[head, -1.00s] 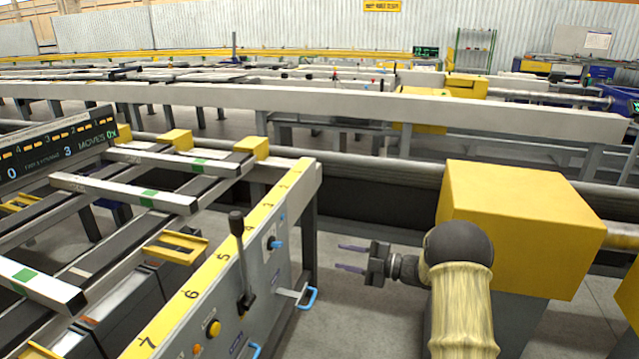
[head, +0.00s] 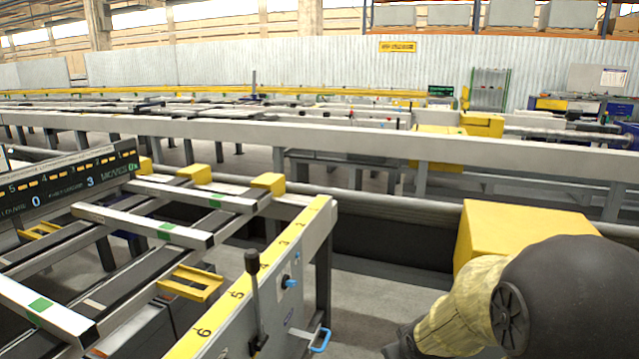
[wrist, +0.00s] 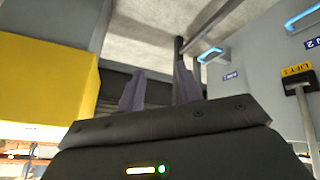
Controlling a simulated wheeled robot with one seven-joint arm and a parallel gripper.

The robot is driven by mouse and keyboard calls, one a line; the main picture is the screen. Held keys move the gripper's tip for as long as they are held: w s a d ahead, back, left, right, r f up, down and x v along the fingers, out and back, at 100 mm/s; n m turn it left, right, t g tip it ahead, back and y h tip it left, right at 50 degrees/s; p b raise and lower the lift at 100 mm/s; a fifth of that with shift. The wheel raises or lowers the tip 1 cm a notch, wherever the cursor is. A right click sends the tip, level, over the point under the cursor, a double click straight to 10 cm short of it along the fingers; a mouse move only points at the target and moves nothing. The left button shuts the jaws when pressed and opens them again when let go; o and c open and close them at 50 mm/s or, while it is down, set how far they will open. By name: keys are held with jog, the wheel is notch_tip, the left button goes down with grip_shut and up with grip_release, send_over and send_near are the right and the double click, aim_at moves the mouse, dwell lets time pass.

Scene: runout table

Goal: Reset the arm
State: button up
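My gripper (wrist: 160,92) shows in the wrist view with its two purple-grey fingers apart and nothing between them. In the head view the gripper itself is hidden or out of frame. My arm, with a dark round joint and a tan sleeve, fills the lower right of the head view, in front of the yellow box-shaped housing (head: 520,228). That yellow housing also shows at the left of the wrist view (wrist: 45,95).
The runout table's yellow numbered rail (head: 262,275), with a black lever (head: 253,290) and a blue handle (head: 321,340), stands left of my arm. Metal bars (head: 140,226) lie across the table. A display (head: 70,185) stands at far left. Floor (head: 375,290) shows between rail and housing.

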jog(key=s+a+f+m+g, duration=0.2)
jog(key=s+m+g, duration=0.15)
jog(key=s, duration=0.95)
notch_tip(320, 180, up, 35)
jog(key=p, duration=3.5)
jog(key=shift+s+r+g, duration=0.2)
jog(key=shift+s+g, duration=0.15)
jog(key=shift+a, duration=0.1)
